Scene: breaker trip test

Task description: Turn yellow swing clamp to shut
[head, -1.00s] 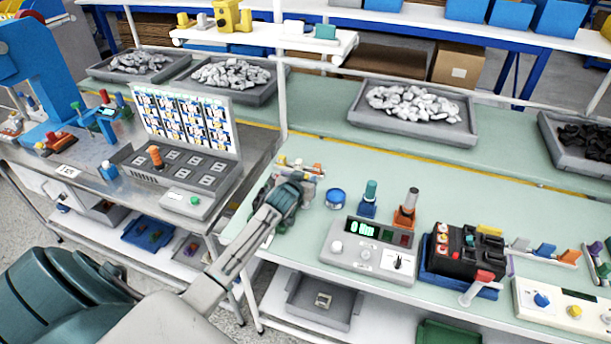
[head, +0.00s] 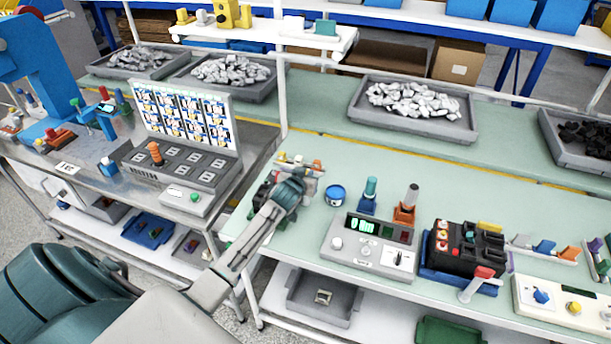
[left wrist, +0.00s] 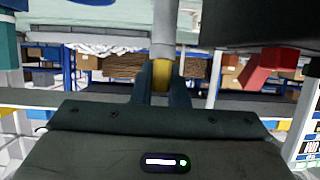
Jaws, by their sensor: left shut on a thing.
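My left gripper (head: 298,177) is at the left end of the green work table, with its arm reaching in from below. In the left wrist view its two dark fingers (left wrist: 162,83) are shut on a yellow piece, the yellow swing clamp (left wrist: 162,68), with a grey cylindrical part just above it. In the head view the gripper and wrist hide most of what is held. A rack of small coloured parts (head: 317,165) shows just beyond the gripper. I cannot tell the clamp's angle. My right gripper is not in view.
A blue round tin (head: 335,196) stands close right of the gripper. Further right are a teal-handled tool (head: 370,190), an orange stand (head: 405,208), a grey meter box (head: 368,248) and a black breaker block (head: 465,255).

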